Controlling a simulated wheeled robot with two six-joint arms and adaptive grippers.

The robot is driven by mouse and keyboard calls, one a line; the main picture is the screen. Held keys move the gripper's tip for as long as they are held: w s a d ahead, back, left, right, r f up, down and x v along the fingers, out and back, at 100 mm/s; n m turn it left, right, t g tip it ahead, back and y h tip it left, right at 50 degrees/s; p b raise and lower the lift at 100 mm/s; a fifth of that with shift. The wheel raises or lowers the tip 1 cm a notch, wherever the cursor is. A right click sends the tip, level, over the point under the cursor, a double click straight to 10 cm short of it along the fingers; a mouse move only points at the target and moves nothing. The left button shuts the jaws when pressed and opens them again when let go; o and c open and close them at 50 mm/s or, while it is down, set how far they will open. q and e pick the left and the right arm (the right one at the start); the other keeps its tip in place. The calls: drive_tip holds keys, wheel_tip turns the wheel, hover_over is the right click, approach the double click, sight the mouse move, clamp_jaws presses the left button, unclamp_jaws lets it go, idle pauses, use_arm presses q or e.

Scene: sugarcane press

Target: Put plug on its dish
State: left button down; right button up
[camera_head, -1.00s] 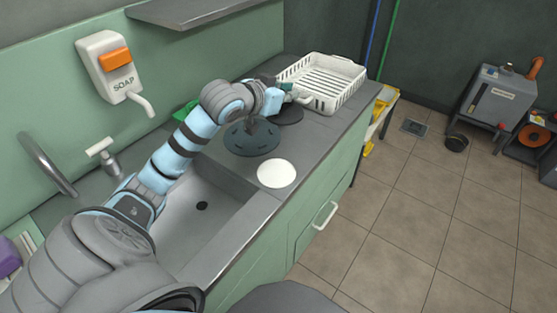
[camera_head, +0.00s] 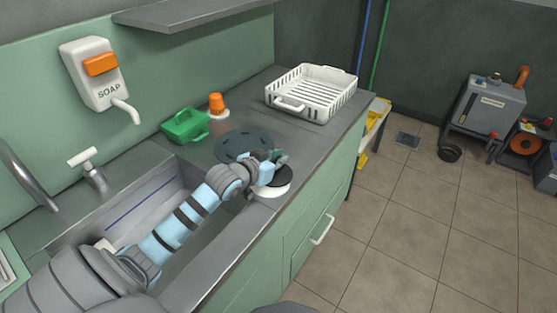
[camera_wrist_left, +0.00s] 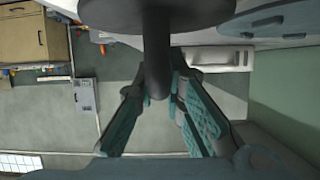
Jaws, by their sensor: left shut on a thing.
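The plug (camera_head: 280,175), a dark disc with a stem, is held by my left gripper (camera_head: 277,160) over the white round dish (camera_head: 273,192) on the counter. The plug hides much of the dish, and I cannot tell whether they touch. In the left wrist view the plug's stem (camera_wrist_left: 157,65) is between the two fingers of my left gripper (camera_wrist_left: 160,88), with its disc across the top. My right gripper is not in view.
A dark slotted round plate (camera_head: 240,145) lies just behind on the counter. A green container (camera_head: 185,127), an orange-topped object (camera_head: 217,105) and a white rack (camera_head: 311,92) stand farther back. The sink (camera_head: 130,205) is at left, and the counter's front edge is close.

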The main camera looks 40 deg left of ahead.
use_arm(q)
drive_tip(key=shift+f, duration=0.1)
drive_tip(key=c, duration=1.7)
unclamp_jaws()
drive_tip(key=shift+r, duration=0.2)
drive_tip(key=p+v, duration=0.6)
drive_tip(key=v, duration=0.6)
drive_tip(key=shift+f, duration=0.1)
